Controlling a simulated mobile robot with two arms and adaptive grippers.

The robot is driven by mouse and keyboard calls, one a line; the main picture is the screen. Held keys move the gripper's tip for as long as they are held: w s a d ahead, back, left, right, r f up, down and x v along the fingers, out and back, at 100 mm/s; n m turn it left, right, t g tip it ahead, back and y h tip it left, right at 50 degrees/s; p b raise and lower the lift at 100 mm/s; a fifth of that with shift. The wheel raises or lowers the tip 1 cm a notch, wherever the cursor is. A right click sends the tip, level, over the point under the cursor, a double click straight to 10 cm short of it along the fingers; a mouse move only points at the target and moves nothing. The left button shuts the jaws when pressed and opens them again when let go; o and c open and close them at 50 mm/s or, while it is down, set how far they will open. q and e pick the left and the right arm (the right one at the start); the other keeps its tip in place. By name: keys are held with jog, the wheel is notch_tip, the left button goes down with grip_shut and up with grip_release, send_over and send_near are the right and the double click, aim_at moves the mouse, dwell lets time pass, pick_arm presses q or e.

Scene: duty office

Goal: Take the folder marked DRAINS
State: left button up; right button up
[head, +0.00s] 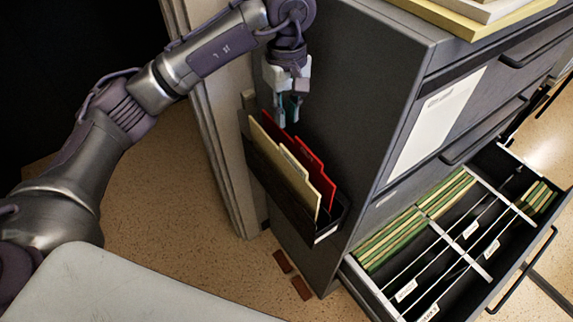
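My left gripper (287,118) points down just above the black holder (325,233) on the side of the grey cabinet. Its two fingers are a little apart, with nothing seen between them. A red folder (309,160) and a cream folder (277,152) stand in the holder. The red one is behind the cream one, nearer the cabinet, and the fingertips are close to its upper edge. Whether they touch it I cannot tell. Both folders have tabs, but I cannot read DRAINS on either. My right gripper is not in view.
The cabinet's lower drawer (483,254) is pulled open and holds green folders (413,226) and labelled dividers. Papers (467,14) lie on the cabinet top. Two reddish-brown pieces (301,288) lie on the floor below the holder. A pale surface (120,290) fills the lower left.

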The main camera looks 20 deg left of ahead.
aim_at(284, 149)
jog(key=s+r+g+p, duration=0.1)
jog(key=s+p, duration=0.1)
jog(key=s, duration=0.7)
pick_arm(q)
jog(key=f, duration=0.3)
jog(key=s+f+p, duration=0.1)
jog(key=f, duration=0.3)
jog(key=shift+s+f, duration=0.2)
notch_tip(284, 149, down, 2)
jog(key=shift+f+p, duration=0.25)
jog(key=shift+p, duration=0.5)
jog(key=shift+f, duration=0.65)
grip_shut()
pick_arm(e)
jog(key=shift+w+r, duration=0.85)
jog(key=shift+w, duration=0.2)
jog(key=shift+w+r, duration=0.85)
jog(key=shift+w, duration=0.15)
